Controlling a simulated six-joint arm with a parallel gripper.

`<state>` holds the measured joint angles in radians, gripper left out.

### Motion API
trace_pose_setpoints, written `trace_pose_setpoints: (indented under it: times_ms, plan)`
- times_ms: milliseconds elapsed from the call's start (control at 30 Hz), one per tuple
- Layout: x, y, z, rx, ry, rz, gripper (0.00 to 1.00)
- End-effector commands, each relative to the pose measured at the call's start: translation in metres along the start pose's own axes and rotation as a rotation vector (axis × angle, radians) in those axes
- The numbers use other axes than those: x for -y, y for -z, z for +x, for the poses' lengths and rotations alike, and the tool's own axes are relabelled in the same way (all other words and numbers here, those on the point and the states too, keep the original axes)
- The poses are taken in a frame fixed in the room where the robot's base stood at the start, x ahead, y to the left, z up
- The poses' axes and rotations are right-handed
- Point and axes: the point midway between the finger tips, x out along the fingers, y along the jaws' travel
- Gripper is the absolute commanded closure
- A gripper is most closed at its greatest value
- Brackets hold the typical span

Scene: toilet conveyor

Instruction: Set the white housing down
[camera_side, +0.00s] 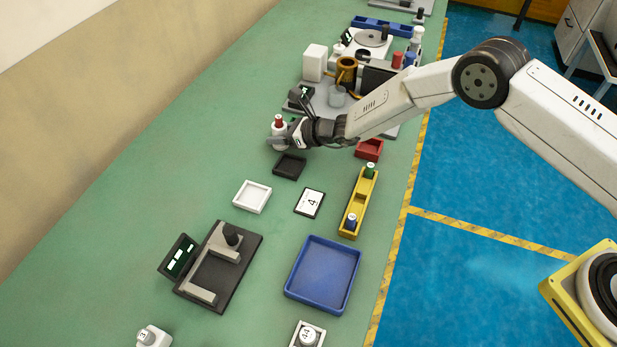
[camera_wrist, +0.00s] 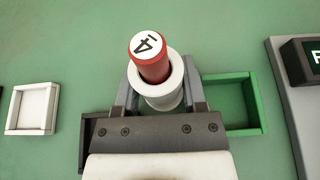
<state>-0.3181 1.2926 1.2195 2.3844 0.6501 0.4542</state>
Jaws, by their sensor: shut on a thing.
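The white housing (camera_wrist: 165,98) is held upright between the fingers of my gripper (camera_wrist: 166,93) in the wrist view. A red cylindrical piece (camera_wrist: 152,57) with a white top marked 4 stands in its bore. In the side view the white housing (camera_side: 279,129), with its red top, is at the end of my gripper (camera_side: 285,137), over the green bench beyond the small black tray (camera_side: 289,167). My gripper is shut on the housing and hides part of its lower body. I cannot tell whether its base touches the bench.
A green tray (camera_wrist: 257,104) is right of my gripper, and a white tray (camera_wrist: 13,108) is left. The side view shows a yellow rack (camera_side: 358,203), a blue tray (camera_side: 290,287), a red tray (camera_side: 369,149) and a card marked 4 (camera_side: 309,203). Open bench lies left of the trays.

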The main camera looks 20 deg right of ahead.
Motion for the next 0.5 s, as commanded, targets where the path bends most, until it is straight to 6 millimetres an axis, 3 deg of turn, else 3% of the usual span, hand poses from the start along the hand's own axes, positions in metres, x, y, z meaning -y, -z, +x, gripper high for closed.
trace_pose_setpoints:
  times_ms: [300, 333, 400, 500]
  plan:
    - [0.0002, 0.0017, 0.0012, 0.002, 0.000, 0.000, 1.00]
    - [0.0001, 0.0020, 0.0010, 0.001, 0.000, 0.000, 0.37]
    - [0.0001, 0.0020, 0.0010, 0.001, 0.000, 0.000, 0.15]
    - [0.0001, 0.0020, 0.0010, 0.001, 0.000, 0.000, 0.11]
